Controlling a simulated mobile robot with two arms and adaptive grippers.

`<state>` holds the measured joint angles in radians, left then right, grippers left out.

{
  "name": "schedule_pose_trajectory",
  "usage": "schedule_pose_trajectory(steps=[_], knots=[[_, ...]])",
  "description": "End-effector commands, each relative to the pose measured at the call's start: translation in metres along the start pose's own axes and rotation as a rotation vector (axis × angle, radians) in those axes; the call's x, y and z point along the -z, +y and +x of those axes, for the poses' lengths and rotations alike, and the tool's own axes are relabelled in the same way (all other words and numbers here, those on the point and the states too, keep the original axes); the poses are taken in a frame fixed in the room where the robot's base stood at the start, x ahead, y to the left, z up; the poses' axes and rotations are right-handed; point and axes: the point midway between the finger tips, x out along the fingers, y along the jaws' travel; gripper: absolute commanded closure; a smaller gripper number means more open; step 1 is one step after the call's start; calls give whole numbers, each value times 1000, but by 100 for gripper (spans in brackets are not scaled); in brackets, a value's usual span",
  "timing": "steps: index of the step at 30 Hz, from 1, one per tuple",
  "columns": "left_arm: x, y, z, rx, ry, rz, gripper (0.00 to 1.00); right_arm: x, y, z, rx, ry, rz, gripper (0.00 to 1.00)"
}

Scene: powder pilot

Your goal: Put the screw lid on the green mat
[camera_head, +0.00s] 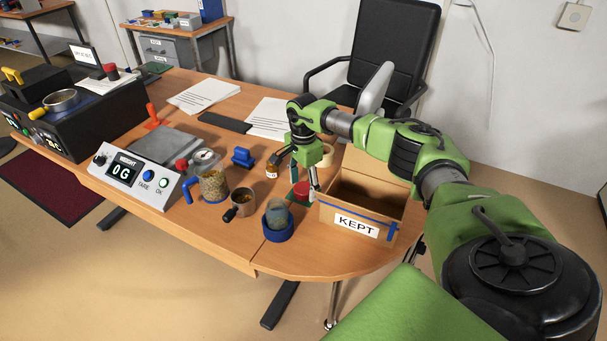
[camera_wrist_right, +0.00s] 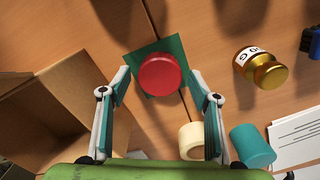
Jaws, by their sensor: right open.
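The round red screw lid (camera_wrist_right: 160,73) appears to sit on the small square green mat (camera_wrist_right: 172,47) in the right wrist view. In the head view the red lid (camera_head: 301,188) is beside the cardboard box, with a sliver of the green mat (camera_head: 291,199) at its left. My right gripper (camera_wrist_right: 158,80) is open, its fingers on either side of the lid with visible gaps. In the head view my right gripper (camera_head: 298,175) points down over the lid and partly hides it. My left gripper is not in view.
The open cardboard box (camera_head: 355,225) marked KEPT stands right beside the mat. A small amber jar (camera_head: 272,170), a blue-based cup (camera_head: 278,220), a jug of grains (camera_head: 213,187) and the scale (camera_head: 130,175) stand to the left. A cream ring (camera_wrist_right: 192,140) lies close to one finger.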

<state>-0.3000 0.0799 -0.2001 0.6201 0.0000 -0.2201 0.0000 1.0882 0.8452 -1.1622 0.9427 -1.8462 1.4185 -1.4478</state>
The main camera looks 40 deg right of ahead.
Motion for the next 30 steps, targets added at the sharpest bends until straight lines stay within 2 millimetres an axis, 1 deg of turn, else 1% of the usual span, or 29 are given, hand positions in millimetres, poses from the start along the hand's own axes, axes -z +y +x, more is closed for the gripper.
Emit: schedule_pose_trajectory(steps=[5,12,16,21,30], knots=[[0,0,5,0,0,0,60,0,-2,-32,7,-1,-1,43],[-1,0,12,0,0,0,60,0,-2,-84,7,0,0,43],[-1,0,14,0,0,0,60,0,-1,-105,5,0,-1,43],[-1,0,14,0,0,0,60,0,-1,-118,3,0,-1,43],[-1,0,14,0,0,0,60,0,0,-120,2,0,0,43]])
